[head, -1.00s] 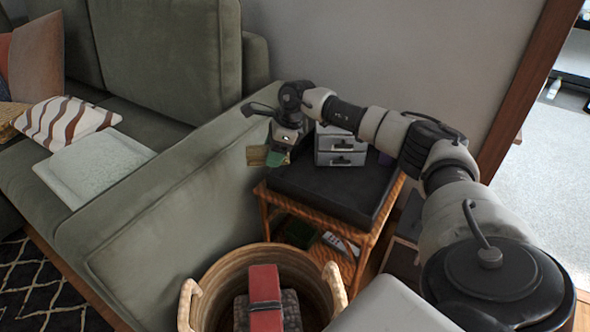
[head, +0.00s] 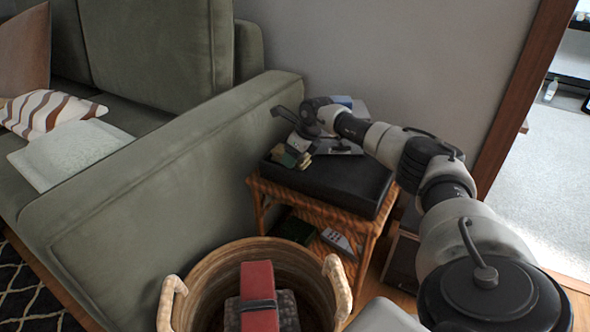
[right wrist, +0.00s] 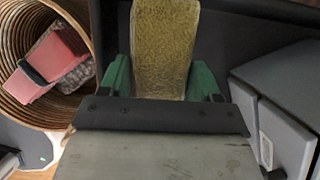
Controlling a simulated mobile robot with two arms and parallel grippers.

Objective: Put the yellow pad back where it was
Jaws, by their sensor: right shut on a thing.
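The yellow pad (right wrist: 165,45) is a pale yellow, grainy block. It stands out between the green fingers of my right gripper in the right wrist view. In the head view my right gripper (head: 292,156) is over the left back part of the black top (head: 342,190) of a wicker side table, shut on the pad. The pad shows only in small part there, and I cannot tell whether it touches the black top. My left gripper is not in view.
A grey drawer unit (right wrist: 285,125) stands close to the right gripper, partly hidden by my arm in the head view. The green sofa's arm (head: 165,175) rises left of the table. A wicker basket (head: 187,290) holding a red item (head: 259,285) stands in front. The black top's front is clear.

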